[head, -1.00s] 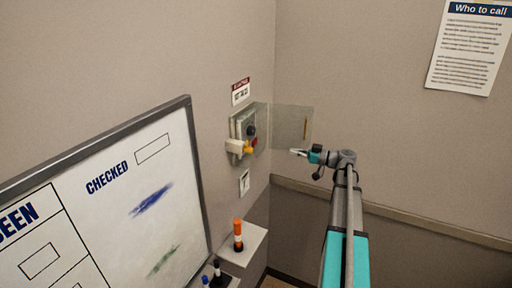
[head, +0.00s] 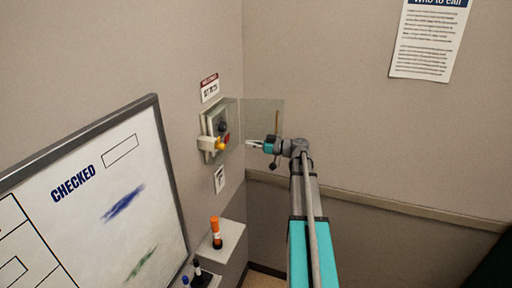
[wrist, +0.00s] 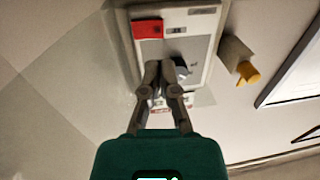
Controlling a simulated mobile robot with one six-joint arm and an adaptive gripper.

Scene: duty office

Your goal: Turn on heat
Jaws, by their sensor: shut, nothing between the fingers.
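A grey control box (head: 210,123) is on the left wall near the corner. It has a dark knob (head: 222,128), a red part (head: 227,139) and a yellow part (head: 221,144) beside a beige block (head: 205,143). A clear cover (head: 262,112) stands open to the right of the box. My gripper (head: 251,143) is shut and empty, just right of the box in the head view. In the wrist view, the fingertips (wrist: 160,68) overlap the box face (wrist: 203,50), close to the blue-grey knob (wrist: 182,71) and below the red part (wrist: 148,28). I cannot tell whether they touch.
A red-headed label (head: 209,88) is above the box and a small sign (head: 219,180) below it. A whiteboard (head: 165,170) stands at left. A rail (head: 380,204) runs along the right wall.

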